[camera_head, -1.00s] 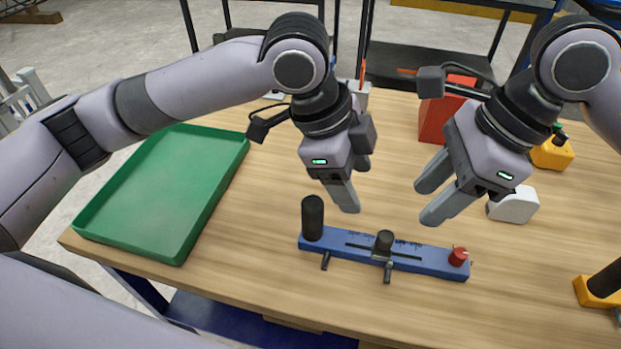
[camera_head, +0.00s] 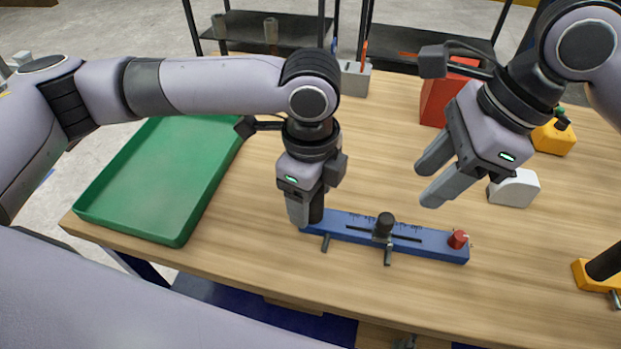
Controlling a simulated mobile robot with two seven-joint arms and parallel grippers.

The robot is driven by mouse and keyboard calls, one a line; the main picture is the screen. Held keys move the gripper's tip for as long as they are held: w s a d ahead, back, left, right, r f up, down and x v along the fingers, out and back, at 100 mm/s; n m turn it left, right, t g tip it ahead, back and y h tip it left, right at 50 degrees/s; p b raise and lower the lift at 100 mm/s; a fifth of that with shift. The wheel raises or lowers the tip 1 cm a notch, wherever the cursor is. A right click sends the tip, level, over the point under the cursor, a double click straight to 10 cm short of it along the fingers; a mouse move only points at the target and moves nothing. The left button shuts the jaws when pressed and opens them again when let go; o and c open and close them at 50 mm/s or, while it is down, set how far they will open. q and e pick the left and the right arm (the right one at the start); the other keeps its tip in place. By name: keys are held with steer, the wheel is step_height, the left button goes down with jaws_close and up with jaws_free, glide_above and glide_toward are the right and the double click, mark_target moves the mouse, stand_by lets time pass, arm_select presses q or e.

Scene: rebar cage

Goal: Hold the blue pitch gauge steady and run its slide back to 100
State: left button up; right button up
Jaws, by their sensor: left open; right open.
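The blue pitch gauge (camera_head: 346,224) lies on the wooden table near its front edge. It has a long slot with a printed scale. A black slide knob (camera_head: 384,226) stands right of the middle of the slot. A red knob (camera_head: 458,239) is at the right end. A black upright handle (camera_head: 316,206) at the left end is mostly hidden behind my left gripper (camera_head: 300,215). The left gripper is open and points down at this handle; I cannot tell if it touches. My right gripper (camera_head: 430,178) is open and empty, above and behind the gauge's right half.
A green tray (camera_head: 160,180) lies at the left. A red block (camera_head: 437,98), a white block (camera_head: 514,188) and a yellow item (camera_head: 553,139) stand at the right. A yellow-based black item (camera_head: 597,276) is at the right front. Table between tray and gauge is clear.

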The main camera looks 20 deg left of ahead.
arm_select(q)
steer(key=shift+f, duration=0.2)
jaws_close()
arm_select(e)
steer(key=shift+o, duration=0.9)
steer(key=shift+f, duration=0.15)
